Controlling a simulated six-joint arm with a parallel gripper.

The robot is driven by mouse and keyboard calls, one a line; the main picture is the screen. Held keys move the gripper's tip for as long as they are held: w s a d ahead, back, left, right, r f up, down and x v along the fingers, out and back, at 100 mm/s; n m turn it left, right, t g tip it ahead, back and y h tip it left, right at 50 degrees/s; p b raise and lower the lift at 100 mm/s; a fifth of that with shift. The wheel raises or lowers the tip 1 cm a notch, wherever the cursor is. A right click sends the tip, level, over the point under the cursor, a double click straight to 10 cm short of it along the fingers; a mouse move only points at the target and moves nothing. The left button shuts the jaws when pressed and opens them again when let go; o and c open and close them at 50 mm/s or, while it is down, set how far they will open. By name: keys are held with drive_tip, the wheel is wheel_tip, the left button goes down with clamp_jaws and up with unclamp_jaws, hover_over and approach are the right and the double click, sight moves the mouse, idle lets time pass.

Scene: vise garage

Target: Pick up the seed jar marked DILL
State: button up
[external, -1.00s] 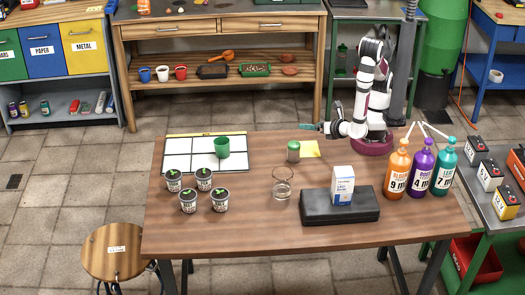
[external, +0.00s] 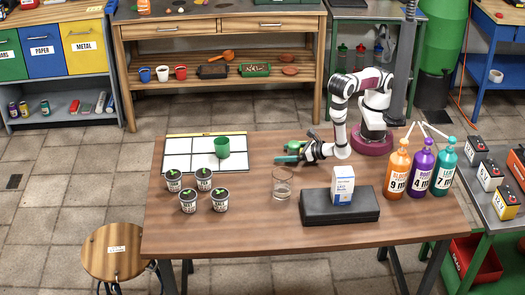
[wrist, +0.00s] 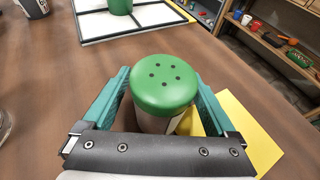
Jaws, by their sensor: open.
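A jar with a round green lid pierced by several holes (wrist: 165,85) stands upright on the table in the wrist view. In the external view only its green lid (external: 294,146) shows clearly, behind my fingers. Its label is hidden, so I cannot read a name on it. My gripper (external: 287,152) is low over the table, its teal fingers apart. In the wrist view the gripper (wrist: 157,100) has one finger on each side of the jar, and I cannot tell whether they touch it.
A yellow sheet (wrist: 240,130) lies beside the jar. A glass (external: 282,183), a black case (external: 340,209) with a white-and-blue box (external: 342,185), a white grid board (external: 180,155) with a green cup (external: 222,147), and several seedling pots (external: 188,201) share the table. Bottles (external: 397,172) stand at the right.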

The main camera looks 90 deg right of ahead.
drive_tip(key=c, duration=1.5)
drive_tip(key=shift+o, duration=0.2)
drive_tip(key=shift+r, duration=0.1)
